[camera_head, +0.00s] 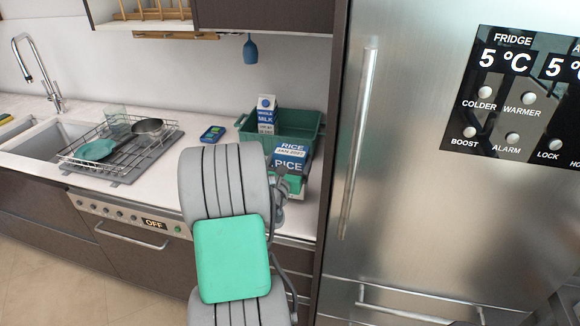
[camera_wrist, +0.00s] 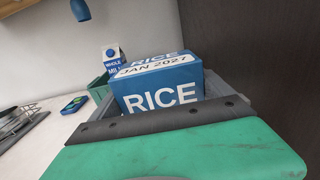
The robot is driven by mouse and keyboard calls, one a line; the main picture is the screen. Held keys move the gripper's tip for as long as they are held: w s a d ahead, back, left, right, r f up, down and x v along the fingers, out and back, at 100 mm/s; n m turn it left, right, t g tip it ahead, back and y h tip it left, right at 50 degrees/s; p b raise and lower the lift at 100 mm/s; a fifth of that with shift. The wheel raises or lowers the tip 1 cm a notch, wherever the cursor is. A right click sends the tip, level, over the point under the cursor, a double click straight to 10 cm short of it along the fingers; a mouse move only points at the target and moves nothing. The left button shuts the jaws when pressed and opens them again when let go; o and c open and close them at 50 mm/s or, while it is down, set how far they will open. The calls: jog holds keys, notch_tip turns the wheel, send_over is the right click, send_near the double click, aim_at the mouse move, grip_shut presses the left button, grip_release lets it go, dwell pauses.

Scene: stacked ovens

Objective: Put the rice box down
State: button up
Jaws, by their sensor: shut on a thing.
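The blue and white rice box (camera_head: 291,156) is in the head view at the right end of the counter, in front of the green crate (camera_head: 314,124). It also shows in the wrist view (camera_wrist: 160,96), facing the camera, with "RICE" and "JAN 2027" readable. My gripper (camera_head: 288,172) is shut on the rice box; my arm hides part of it in the head view. In the wrist view my gripper (camera_wrist: 162,88) has a grey finger at each side of the box. The underside of the box is hidden, so I cannot tell whether it touches the counter.
A milk carton (camera_head: 266,113) stands at the crate's left side. The fridge (camera_head: 420,180) rises close on the right. A blue phone-like object (camera_head: 213,134) lies on the counter (camera_head: 190,115), with bare surface around it. A dish rack (camera_head: 120,140) is further left, beside the sink.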

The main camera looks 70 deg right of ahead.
jog(key=shift+f, duration=0.9)
jog(key=shift+f, duration=0.15)
jog(key=o, duration=1.8)
jog(key=shift+c, duration=0.2)
